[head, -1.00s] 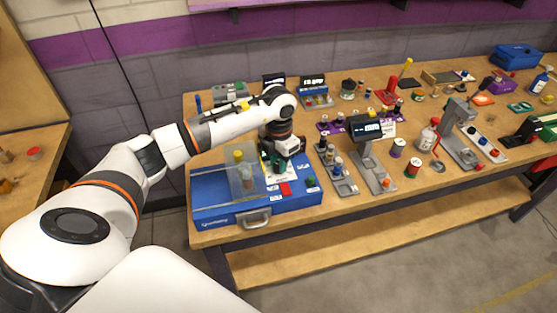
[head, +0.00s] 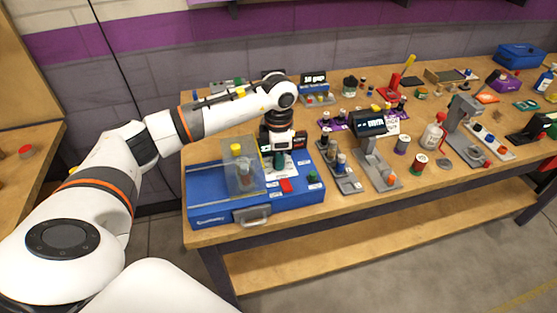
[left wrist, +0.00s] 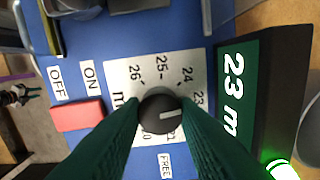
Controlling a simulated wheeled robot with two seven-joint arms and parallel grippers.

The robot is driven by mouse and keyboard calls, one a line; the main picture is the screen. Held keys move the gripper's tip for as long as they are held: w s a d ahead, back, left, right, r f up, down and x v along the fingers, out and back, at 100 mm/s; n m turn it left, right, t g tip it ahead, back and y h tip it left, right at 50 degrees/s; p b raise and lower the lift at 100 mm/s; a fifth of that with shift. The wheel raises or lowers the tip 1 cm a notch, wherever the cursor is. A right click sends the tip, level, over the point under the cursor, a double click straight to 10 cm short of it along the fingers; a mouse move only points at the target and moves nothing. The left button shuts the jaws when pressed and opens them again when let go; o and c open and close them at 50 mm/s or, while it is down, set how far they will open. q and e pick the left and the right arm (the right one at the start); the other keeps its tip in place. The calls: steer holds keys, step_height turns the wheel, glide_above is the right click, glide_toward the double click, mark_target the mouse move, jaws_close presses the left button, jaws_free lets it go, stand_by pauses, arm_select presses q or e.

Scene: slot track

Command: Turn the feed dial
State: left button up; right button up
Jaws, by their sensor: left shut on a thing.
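The feed dial (left wrist: 160,112) is a round black knob with a pale pointer line, on a white scale plate (left wrist: 163,68) with numbers around 20 to 26. In the left wrist view the line points right, just below the 23 mark. A dark display (left wrist: 232,92) beside it reads "23 m", its end cut off. My left gripper (left wrist: 160,125) has its green fingers shut on the knob; they hide part of the lower scale. In the head view it (head: 278,160) points down onto the blue machine (head: 218,213). My right gripper is not in view.
A clear guard (head: 240,172) with a yellow knob stands left of the gripper on the blue machine. A red button (left wrist: 76,114) lies left of the dial, by ON and OFF labels. A stand with a screen (head: 369,123) and several small parts fill the bench to the right.

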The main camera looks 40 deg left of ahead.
arm_select(q)
steer(key=shift+m+b, duration=0.3)
steer(key=shift+m, duration=0.3)
steer(key=o, duration=1)
steer(key=shift+r, duration=0.1)
step_height(320, 180, up, 12)
steer(key=shift+f+b, duration=0.1)
steer(key=shift+b, duration=0.9)
